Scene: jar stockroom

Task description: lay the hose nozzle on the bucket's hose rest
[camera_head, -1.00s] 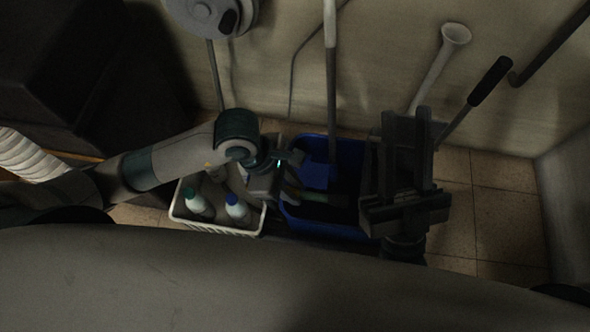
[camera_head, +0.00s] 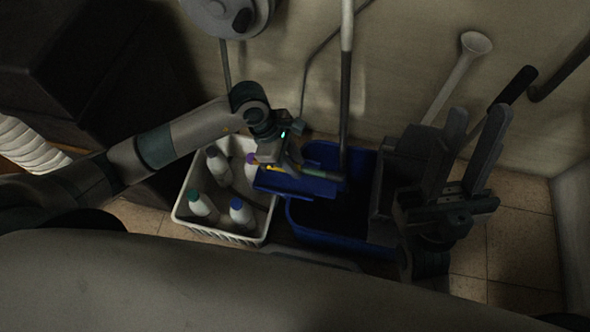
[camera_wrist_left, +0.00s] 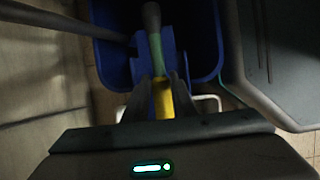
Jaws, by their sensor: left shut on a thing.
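The hose nozzle (camera_wrist_left: 162,100), with a yellow and a green part, is in my left gripper (camera_wrist_left: 155,90), which is shut on it. In the head view my left gripper (camera_head: 285,165) holds the nozzle (camera_head: 317,174) over a blue ledge, which looks like the hose rest (camera_head: 300,186), at the left side of the blue bucket (camera_head: 325,238). The nozzle points right. Whether it touches the ledge I cannot tell. The blue ledge also shows below the nozzle in the wrist view (camera_wrist_left: 144,66). My right gripper (camera_head: 478,115) is open and empty, right of the bucket.
A white basket (camera_head: 240,238) with several bottles stands left of the bucket. A dark grey wringer (camera_head: 385,200) sits at the bucket's right. A mop handle (camera_head: 346,90) rises from the bucket. A white funnel-ended tube (camera_head: 460,75) and a black-gripped handle (camera_head: 512,90) lean at the wall.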

